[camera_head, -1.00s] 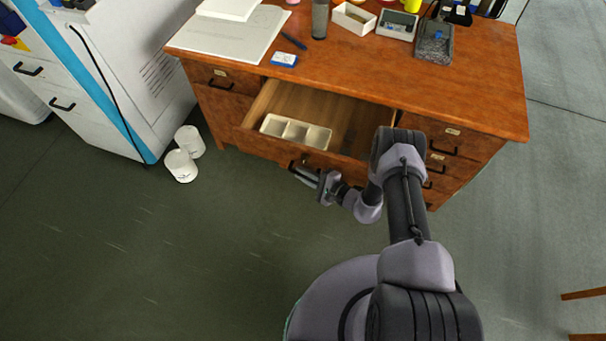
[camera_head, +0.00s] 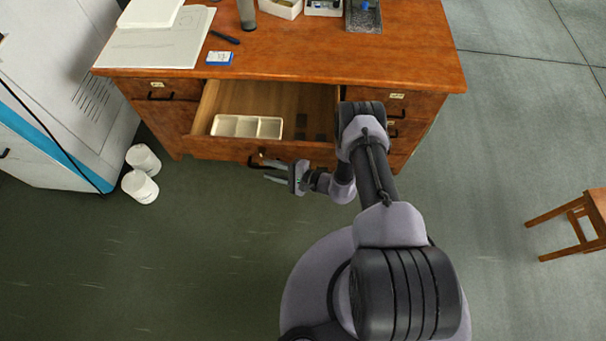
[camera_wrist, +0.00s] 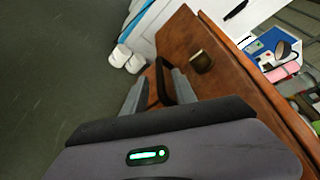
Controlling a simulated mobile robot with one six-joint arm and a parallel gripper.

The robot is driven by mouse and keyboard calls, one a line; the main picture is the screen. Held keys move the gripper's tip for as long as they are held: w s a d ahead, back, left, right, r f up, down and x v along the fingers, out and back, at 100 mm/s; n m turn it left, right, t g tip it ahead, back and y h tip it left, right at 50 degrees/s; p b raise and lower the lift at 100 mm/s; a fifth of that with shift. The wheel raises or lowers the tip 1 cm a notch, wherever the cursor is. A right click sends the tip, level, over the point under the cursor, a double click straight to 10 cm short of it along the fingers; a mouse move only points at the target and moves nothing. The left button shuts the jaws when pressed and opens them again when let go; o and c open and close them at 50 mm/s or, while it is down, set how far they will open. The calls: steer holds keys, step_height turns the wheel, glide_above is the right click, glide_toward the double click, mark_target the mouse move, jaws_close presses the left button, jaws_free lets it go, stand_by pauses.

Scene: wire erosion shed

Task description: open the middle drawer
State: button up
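The middle drawer (camera_head: 205,146) of the wooden desk is pulled out, showing its inside. A white three-part tray (camera_head: 247,127) lies in it, with dark flat shapes to its right. The drawer's black handle (camera_head: 257,159) is on its front, and it also shows in the wrist view (camera_wrist: 164,80). My gripper (camera_head: 268,172) is at the drawer front, beside the handle. Its fingers are spread. In the wrist view the handle shows between the fingers (camera_wrist: 158,90), with gaps visible; whether either touches is unclear. My arm hides the drawer's right end.
The desk top (camera_head: 300,50) holds papers (camera_head: 150,48), a blue-and-white box (camera_head: 219,58) and a dark cup. Side drawers flank the middle one. Two white rolls (camera_head: 140,187) stand on the floor at left beside a white cabinet (camera_head: 75,120). A wooden stool (camera_head: 575,225) stands at right. Floor in front is clear.

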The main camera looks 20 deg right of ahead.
steer(key=p+v, duration=0.3)
steer(key=v, duration=1.1)
steer(key=shift+s, duration=0.15)
steer(key=w+a+r+n+g, duration=0.1)
steer(key=w+r+n+g, duration=0.2)
steer(key=r, duration=1)
steer(key=w+a+r+n+g, duration=0.15)
steer(key=r+n+g, duration=0.3)
steer(key=r, duration=0.85)
steer(key=s+a+r+n+g+h, duration=0.1)
steer(key=s+a+r+h, duration=0.2)
steer(key=r, duration=0.5)
steer(key=s+a+r+n+h, duration=0.1)
steer(key=s+r+h, duration=0.2)
steer(key=s+r, duration=0.35)
steer(key=s+d+r+t+h, duration=0.2)
steer(key=s+r+t+h, duration=0.2)
steer(key=s+r, duration=0.5)
steer(key=shift+s+r+t+b, duration=0.2)
steer(key=shift+s+t+b, duration=0.25)
steer(key=shift+s, duration=0.15)
